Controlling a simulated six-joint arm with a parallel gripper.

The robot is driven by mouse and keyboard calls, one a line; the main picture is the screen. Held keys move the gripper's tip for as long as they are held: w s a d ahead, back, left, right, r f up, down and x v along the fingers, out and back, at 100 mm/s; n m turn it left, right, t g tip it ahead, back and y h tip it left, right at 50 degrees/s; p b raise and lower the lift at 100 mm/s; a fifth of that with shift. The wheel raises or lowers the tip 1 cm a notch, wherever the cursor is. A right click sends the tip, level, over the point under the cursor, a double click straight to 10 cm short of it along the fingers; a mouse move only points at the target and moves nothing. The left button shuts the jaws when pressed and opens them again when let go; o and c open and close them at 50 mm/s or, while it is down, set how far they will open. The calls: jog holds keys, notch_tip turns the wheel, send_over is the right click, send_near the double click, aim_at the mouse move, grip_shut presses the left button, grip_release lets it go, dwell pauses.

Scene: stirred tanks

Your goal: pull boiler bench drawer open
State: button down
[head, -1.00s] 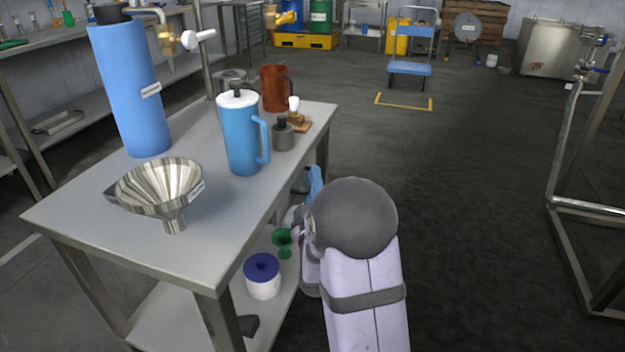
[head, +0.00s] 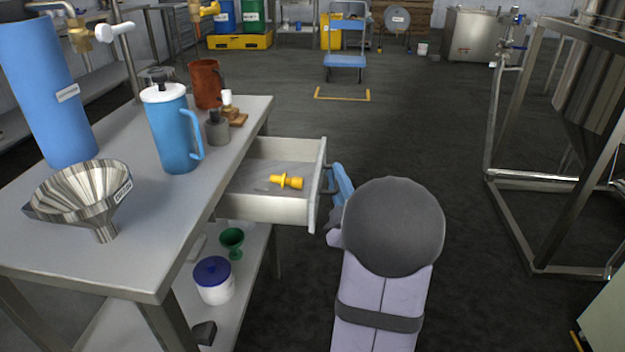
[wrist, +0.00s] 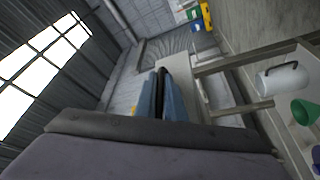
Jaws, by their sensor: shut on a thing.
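The bench drawer (head: 266,208) stands pulled out from the right side of the steel bench (head: 118,222), under its top. A yellow fitting (head: 287,181) lies inside it. My gripper (head: 335,184), with blue fingers, is at the drawer's front, shut on the handle (head: 326,180). In the wrist view, the blue fingers (wrist: 159,100) are closed around a dark bar in front of the pale drawer front (wrist: 182,72). The fingertips are partly hidden by my wrist in the head view.
A blue jug (head: 172,130), a steel funnel (head: 85,195) and a tall blue cylinder (head: 45,95) stand on the bench top. A blue-lidded tub (head: 214,280) and a green funnel (head: 232,240) are on the lower shelf. Floor right of my arm is clear up to a pipe frame (head: 530,225).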

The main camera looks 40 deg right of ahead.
jog(key=shift+s+d, duration=0.7)
jog(key=shift+d, duration=0.05)
jog(key=c, duration=2.1)
grip_release()
jog(key=b+v, duration=0.3)
jog(key=shift+f, duration=0.25)
